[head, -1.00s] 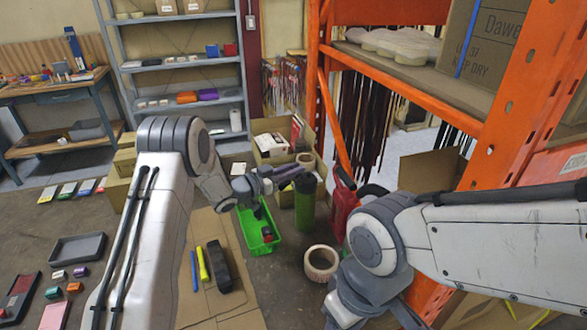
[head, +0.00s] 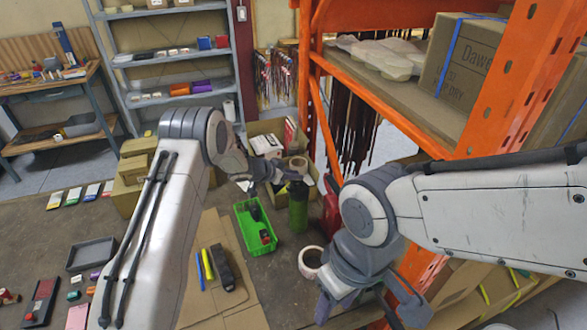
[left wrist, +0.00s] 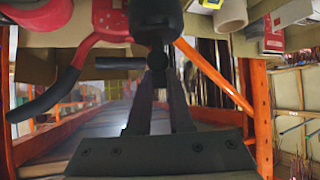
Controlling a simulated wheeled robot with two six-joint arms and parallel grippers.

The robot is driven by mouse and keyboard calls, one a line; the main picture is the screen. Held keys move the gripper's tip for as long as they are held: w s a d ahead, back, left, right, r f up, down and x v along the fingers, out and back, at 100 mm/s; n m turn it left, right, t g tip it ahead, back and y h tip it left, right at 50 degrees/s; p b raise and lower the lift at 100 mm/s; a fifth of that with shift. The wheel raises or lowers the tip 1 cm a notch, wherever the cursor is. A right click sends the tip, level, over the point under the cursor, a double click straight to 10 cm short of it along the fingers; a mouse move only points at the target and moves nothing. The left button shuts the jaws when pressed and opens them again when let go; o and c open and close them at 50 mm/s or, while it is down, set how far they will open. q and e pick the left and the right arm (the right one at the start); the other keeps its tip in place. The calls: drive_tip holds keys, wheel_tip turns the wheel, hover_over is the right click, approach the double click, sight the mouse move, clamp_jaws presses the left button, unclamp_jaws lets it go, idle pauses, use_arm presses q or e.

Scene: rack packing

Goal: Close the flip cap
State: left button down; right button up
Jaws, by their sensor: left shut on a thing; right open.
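A green bottle (head: 299,212) with a dark top stands upright on the floor-like brown surface beside a green crate. My left gripper (head: 290,174) is at the bottle's top in the head view and covers most of the cap. In the left wrist view, its fingers (left wrist: 160,75) are close together at a black cylindrical part (left wrist: 154,18), which looks like the bottle's top. A dark bar sticks out to the left there. I cannot tell the flip cap's angle. My right gripper (head: 365,298) is open, lower right, apart from the bottle.
The green crate (head: 238,226) holds small items, left of the bottle. A cardboard box stands behind it. A red container (head: 331,210) is close on the right. A tape roll (head: 303,262) lies in front. An orange rack (head: 480,140) rises at right.

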use_arm(q)
drive_tip(key=shift+w+r, duration=0.1)
idle(0.4)
drive_tip(key=c, duration=0.8)
unclamp_jaws()
drive_tip(key=b+v, duration=0.2)
drive_tip(key=v, duration=0.8)
drive_tip(key=shift+b, duration=0.35)
drive_tip(key=shift+a+r, duration=0.1)
drive_tip(key=shift+r, duration=0.05)
